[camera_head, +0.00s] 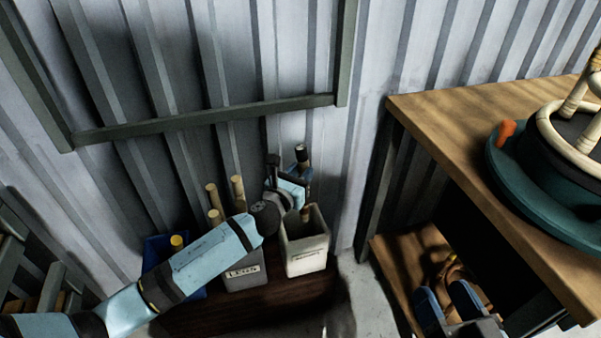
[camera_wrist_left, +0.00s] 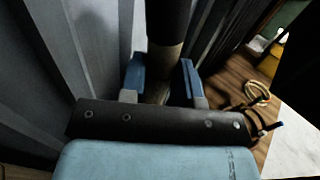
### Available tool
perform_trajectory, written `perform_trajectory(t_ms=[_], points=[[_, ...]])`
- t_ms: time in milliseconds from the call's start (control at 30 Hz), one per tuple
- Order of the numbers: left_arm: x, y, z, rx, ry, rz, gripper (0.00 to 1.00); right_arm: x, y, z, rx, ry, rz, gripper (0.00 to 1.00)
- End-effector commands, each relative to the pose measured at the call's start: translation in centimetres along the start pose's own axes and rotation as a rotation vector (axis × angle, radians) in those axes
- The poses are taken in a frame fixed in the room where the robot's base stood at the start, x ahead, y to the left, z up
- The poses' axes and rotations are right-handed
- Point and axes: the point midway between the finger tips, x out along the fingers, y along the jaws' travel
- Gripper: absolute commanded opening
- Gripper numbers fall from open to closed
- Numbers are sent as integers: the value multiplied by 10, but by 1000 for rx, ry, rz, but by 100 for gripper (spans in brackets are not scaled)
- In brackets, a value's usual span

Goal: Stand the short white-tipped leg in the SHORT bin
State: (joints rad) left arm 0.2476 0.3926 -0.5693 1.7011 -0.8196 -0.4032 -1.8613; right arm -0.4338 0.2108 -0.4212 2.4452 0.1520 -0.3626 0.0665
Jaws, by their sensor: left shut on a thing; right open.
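My left gripper (camera_head: 301,183) is shut on a leg (camera_head: 301,154), dark at its top, and holds it roughly upright over the pale bin (camera_head: 306,262). The leg's brown lower end shows at the bin's mouth; I cannot tell whether it touches the bottom. The bin's front label is too small to read. In the left wrist view, the dark leg (camera_wrist_left: 169,25), with a paler band below, stands between the blue fingers (camera_wrist_left: 161,80). No white tip is clear in either view. My right gripper (camera_head: 448,303) is open and empty at the lower right.
A grey bin (camera_head: 244,277) labelled LEGS holds several pale sticks, left of the pale bin. A blue bin (camera_head: 155,248) is partly behind my left arm. A corrugated wall (camera_head: 365,130) stands close behind. A wooden table (camera_head: 440,115) with a teal turntable (camera_head: 510,185) is at right.

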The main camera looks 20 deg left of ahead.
Motion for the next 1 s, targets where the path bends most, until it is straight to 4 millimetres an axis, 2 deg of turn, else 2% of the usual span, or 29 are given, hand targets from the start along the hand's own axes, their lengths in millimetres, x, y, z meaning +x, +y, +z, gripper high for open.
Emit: perform_trajectory(t_ms=[33, 600, 1000], points=[[0, 0, -7, 0, 0, 0, 5, 0, 1, 7, 0, -12, -1, 59], [0, 1, -50, 0, 0, 1, 5, -1, 8, 51, -4, -158, -19, 59], [0, 2, -82, -1, 0, 0, 5, 8, 21, 46, -153, -71, -25, 59]])
